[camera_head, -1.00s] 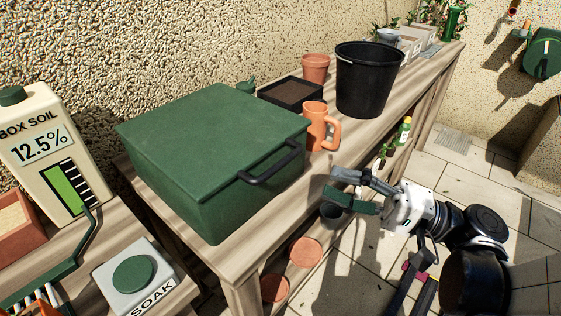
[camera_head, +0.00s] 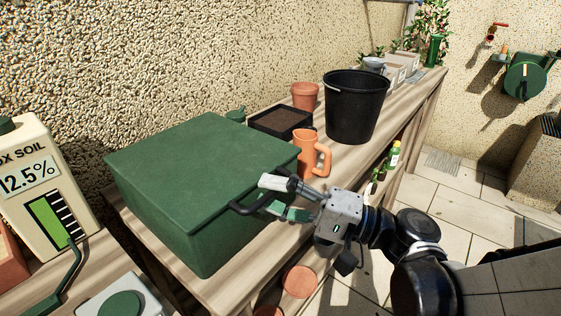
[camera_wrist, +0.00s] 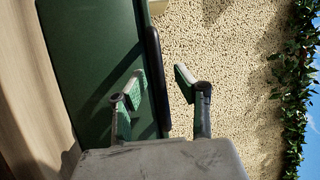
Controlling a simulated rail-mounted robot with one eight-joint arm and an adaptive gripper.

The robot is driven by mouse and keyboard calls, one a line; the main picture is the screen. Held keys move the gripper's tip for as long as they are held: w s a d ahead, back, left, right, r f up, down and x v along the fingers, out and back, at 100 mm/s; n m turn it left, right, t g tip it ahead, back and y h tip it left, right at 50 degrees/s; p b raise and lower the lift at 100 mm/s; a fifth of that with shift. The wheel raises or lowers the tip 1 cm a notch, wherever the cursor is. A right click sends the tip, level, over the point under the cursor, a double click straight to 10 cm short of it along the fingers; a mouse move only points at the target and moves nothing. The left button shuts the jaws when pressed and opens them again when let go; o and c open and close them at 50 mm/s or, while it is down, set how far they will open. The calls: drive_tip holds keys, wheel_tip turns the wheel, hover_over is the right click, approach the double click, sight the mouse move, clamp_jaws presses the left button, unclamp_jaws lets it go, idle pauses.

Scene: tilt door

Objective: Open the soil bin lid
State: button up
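The green soil bin (camera_head: 190,215) stands on the wooden bench with its flat green lid (camera_head: 200,160) closed. A black bar handle (camera_head: 240,208) sits on the side facing me; the handle also shows in the wrist view (camera_wrist: 157,75). My gripper (camera_head: 268,197) is at the right part of the handle. In the wrist view my gripper (camera_wrist: 158,88) has its two fingers apart, one on each side of the handle's line. Nothing is clearly clamped, and I cannot tell whether a finger touches the handle. The far end of the handle is partly hidden by my gripper in the head view.
An orange mug (camera_head: 313,153) stands close behind my gripper. A black bucket (camera_head: 355,108), a soil tray (camera_head: 280,121) and a terracotta pot (camera_head: 304,96) stand farther back on the bench. A soil meter box (camera_head: 40,190) stands at the left. The floor at right is open.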

drive_tip(key=shift+a, duration=0.15)
clamp_jaws()
drive_tip(key=shift+r, duration=0.15)
idle(0.4)
